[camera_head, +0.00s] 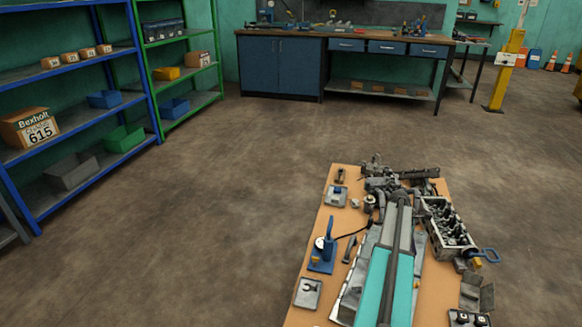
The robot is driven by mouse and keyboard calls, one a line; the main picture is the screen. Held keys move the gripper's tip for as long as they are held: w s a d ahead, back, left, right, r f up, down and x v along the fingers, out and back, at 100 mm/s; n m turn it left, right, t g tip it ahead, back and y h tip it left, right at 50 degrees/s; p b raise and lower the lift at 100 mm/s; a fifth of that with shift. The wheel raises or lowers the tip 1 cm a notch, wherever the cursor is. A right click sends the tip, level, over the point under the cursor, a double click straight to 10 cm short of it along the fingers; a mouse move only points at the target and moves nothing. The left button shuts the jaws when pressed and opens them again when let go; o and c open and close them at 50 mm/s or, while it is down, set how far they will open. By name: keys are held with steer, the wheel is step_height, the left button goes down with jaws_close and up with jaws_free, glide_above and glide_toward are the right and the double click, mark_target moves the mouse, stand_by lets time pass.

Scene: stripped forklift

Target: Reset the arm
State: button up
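A wooden-topped table (306,270) stands at the lower right, crowded with parts. A grey metal block with several openings (447,225) lies on the right side. A blue tool with a round gauge (323,247) stands on the left side.
Blue shelves (75,76) and green shelves (190,32) with bins and boxes stand at the left. A blue workbench (280,66) lines the back wall. A yellow post (503,75) stands at the back right. The brown floor (215,200) left of the table is clear.

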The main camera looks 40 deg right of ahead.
steer(key=w+a+f+n+p, duration=0.1)
steer(key=w+a+n+p, duration=0.15)
steer(key=w+a, duration=0.45)
steer(key=w+a+f+n+p, duration=0.1)
steer(key=w+a+f+p, duration=0.15)
steer(key=a, duration=0.75)
steer(key=w+a+n+p, duration=0.2)
steer(key=w+a+p, duration=0.3)
steer(key=a, duration=0.4)
steer(key=a+f+p, duration=0.2)
steer(key=a+p, duration=0.2)
steer(key=a, duration=1.4)
steer(key=s+a+r+m+g+y+p, duration=0.1)
steer(key=s+a+r+m+y+p, duration=0.1)
steer(key=s+a+m+p, duration=0.4)
steer(key=shift+s+a+r+m, duration=0.2)
steer(key=shift+s+a+m, duration=2.25)
steer(key=shift+s+a, duration=5.2)
steer(key=shift+w+a, duration=1)
